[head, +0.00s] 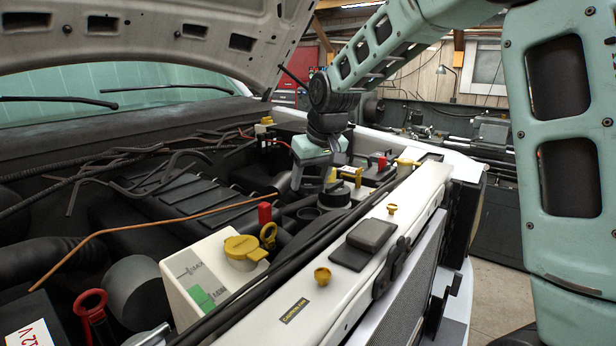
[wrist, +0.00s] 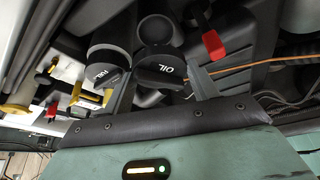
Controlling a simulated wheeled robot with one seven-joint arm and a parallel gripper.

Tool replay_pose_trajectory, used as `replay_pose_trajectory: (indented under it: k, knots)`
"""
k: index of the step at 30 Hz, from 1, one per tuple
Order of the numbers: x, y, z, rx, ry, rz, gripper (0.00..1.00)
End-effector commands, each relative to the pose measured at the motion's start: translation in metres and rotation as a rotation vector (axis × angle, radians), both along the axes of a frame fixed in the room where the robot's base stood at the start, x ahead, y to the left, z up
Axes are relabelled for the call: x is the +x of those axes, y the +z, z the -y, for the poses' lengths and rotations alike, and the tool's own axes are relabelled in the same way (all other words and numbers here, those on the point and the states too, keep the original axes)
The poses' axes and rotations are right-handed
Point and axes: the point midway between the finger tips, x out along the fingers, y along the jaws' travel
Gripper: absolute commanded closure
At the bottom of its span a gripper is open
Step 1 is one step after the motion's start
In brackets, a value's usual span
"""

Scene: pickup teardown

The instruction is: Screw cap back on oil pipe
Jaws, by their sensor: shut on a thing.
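My gripper (wrist: 163,84) is shut on the black oil cap (wrist: 166,68), which is marked OIL in the wrist view. In the head view my gripper (head: 303,184) points down over the engine bay, and the cap is hard to make out there. A round grey-rimmed pipe mouth (wrist: 155,31) shows just beyond the cap in the wrist view, and looks uncapped. I take it to be the oil pipe; it also shows in the head view (head: 307,214), just below my gripper. The cap is apart from the pipe mouth in the picture. How high it is above the mouth I cannot tell.
A second dark lettered cap (wrist: 106,67) sits on a pipe close beside my gripper, also in the head view (head: 335,195). A red-handled dipstick (head: 265,213), a white reservoir (head: 200,275) with a yellow cap and the pale front beam (head: 345,285) are nearby.

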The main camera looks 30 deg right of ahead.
Motion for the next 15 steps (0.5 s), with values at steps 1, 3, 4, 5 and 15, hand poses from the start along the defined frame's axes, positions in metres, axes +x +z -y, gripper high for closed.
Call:
replay_pose_trajectory:
  k: [1,3,4,5,15]
  knots:
    - [0.0,-0.006,0.0,0.0,0.0,-0.001,0.63]
    - [0.0,-0.012,0.0,0.0,0.0,0.0,0.63]
    - [0.0,-0.014,0.0,0.0,0.0,0.0,0.63]
    - [0.0,-0.017,0.0,0.0,0.0,0.0,0.63]
    - [0.0,-0.048,0.0,0.0,0.001,-0.001,0.63]
